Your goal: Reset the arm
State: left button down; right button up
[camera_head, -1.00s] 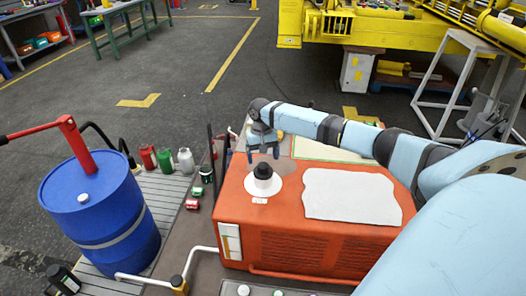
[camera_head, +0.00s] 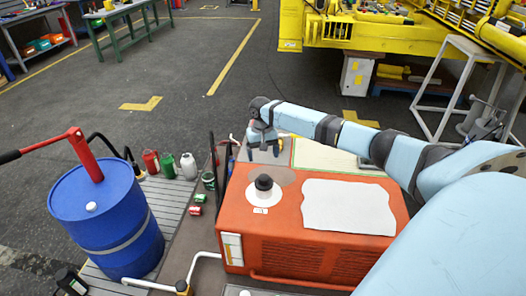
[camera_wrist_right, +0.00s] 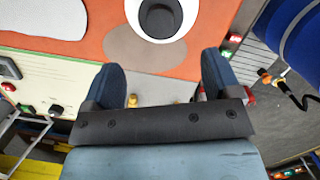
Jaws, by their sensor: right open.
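My right arm reaches in from the right in the head view. Its gripper (camera_head: 263,150) hangs above the far left edge of the orange machine box (camera_head: 290,262), just beyond a black-capped knob on a white round plate (camera_head: 264,186). In the right wrist view, the two fingers (camera_wrist_right: 163,82) stand wide apart with nothing between them. The white plate (camera_wrist_right: 158,36) with its dark centre lies past the fingertips, apart from them. My left gripper does not show.
A blue drum (camera_head: 108,222) with a red-handled pump stands at the left. Red, green and grey containers (camera_head: 188,166) stand beside it on a slatted platform. A white sheet (camera_head: 348,207) lies on the orange box. A yellow machine (camera_head: 370,35) stands at the back; open floor lies between.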

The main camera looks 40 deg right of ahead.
dwell(0.4)
jog(key=s+a+f+n+t, duration=0.1)
jog(key=s+a+f+n, duration=0.15)
jog(key=s+a, duration=0.4)
jog(key=s+a+f+n, duration=0.2)
jog(key=s+a+f, duration=0.2)
jog(key=a, duration=0.6)
jog(key=s+a+f+n+t, duration=0.1)
jog(key=s+a+f+n, duration=0.2)
jog(key=s+a, duration=0.35)
jog(key=s+a+r+n+t+y, duration=0.1)
jog(key=s+a+r+t, duration=0.15)
jog(key=s+a, duration=0.55)
jog(key=s+d+r+h, duration=0.2)
jog(key=s+d+r, duration=0.3)
jog(key=s+r, duration=0.45)
jog(key=w+a+f+t+y+p, duration=0.3)
jog(key=a+f+t+p, duration=0.3)
jog(key=f+t, duration=0.2)
jog(key=shift+x, duration=1.1)
